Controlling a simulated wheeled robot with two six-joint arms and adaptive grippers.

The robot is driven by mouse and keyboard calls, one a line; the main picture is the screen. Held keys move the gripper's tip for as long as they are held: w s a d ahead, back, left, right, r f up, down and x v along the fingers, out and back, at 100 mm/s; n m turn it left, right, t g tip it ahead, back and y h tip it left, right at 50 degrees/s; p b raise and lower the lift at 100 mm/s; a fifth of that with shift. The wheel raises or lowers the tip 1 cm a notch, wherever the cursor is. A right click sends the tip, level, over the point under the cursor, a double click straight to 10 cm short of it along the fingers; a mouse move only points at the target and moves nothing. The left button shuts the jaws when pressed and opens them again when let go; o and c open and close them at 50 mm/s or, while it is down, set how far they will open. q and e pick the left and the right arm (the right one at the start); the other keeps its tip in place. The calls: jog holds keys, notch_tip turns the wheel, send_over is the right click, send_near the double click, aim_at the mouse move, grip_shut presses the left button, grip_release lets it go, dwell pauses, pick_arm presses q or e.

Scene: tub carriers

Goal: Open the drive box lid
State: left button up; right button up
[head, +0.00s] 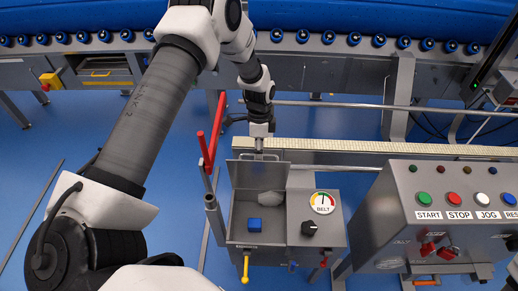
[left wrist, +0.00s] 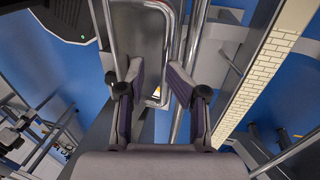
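The grey drive box (head: 240,237) stands in the middle of the head view, with the belt dial on its right part. Its lid (head: 258,173) stands raised at the back, so the compartment is open from above. A blue block (head: 254,225) and a rounded grey part (head: 298,206) show inside. My left gripper (head: 258,149) is just behind and above the lid's top edge. In the left wrist view its fingers (left wrist: 155,86) are apart, with a shiny bent bar (left wrist: 166,60) between them; contact cannot be told. My right gripper is not in view.
A red lever (head: 208,150) stands left of the box, and a yellow-handled lever (head: 245,267) is at its front. The button console (head: 400,215) is close on the right. A pale slatted belt (head: 350,147) and blue conveyor (head: 350,15) lie behind.

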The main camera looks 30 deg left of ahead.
pick_arm(q)
jog(key=shift+w+a+f, duration=0.15)
jog(key=shift+f, duration=0.1)
jog(key=shift+r, duration=0.25)
jog(key=shift+r+p, duration=0.55)
jog(key=shift+r, duration=0.05)
jog(key=s+p+v, duration=0.1)
jog(key=p+v, duration=0.4)
jog(key=v, duration=0.2)
jog(key=shift+d+r, duration=0.3)
jog(key=shift+r, duration=0.1)
